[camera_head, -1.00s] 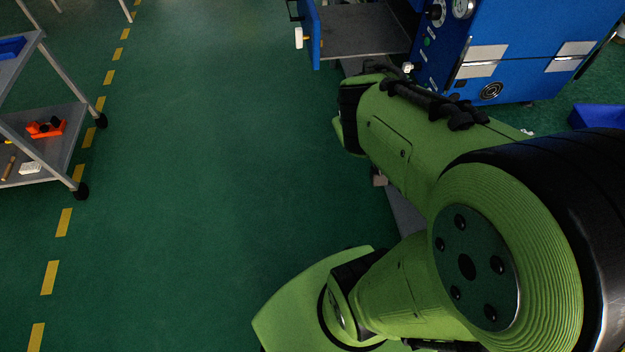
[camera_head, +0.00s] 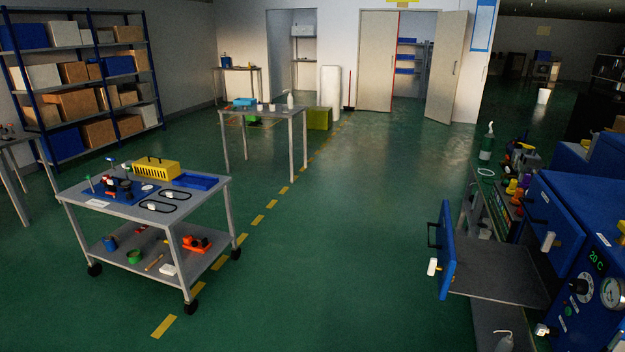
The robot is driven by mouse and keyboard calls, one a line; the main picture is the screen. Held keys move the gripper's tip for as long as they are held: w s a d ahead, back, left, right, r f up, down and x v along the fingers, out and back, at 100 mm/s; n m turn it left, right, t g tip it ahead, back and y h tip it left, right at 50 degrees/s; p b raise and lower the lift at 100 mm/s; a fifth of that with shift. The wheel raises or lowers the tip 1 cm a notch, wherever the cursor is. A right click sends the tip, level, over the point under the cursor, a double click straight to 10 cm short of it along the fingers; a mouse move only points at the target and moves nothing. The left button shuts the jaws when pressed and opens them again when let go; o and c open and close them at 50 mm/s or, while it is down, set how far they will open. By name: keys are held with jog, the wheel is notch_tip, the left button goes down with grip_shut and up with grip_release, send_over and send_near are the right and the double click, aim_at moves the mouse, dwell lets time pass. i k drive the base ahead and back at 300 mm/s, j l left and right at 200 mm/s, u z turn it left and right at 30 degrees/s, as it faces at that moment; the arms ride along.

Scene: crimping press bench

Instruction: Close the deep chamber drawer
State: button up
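The deep chamber drawer stands pulled out to the left from the blue machine (camera_head: 573,235) at the right edge of the head view. Its blue front panel (camera_head: 447,252) faces left and carries a dark handle (camera_head: 433,236) and a white knob (camera_head: 432,267). A flat grey tray surface (camera_head: 497,269) spans from the panel back to the machine. My gripper and arm are out of view.
A grey two-shelf cart (camera_head: 146,210) with tools stands at left. A grey table (camera_head: 265,109) stands farther back. A cluttered bench (camera_head: 477,210) lies behind the drawer. Green floor (camera_head: 340,240) left of the drawer is clear.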

aim_at(479, 268)
jog(key=i+l+z, duration=0.1)
jog(key=z, duration=0.7)
jog(key=i+u, duration=0.1)
jog(key=u, duration=0.35)
jog(key=i+u, duration=0.15)
jog(key=u, duration=0.25)
jog(key=i+u, duration=0.1)
jog(key=u, duration=0.35)
jog(key=i+l+u, duration=0.1)
jog(key=u, duration=0.35)
jog(key=l+u, duration=0.15)
jog(key=u, duration=0.25)
jog(key=i+l+u, duration=0.15)
jog(key=u, duration=0.3)
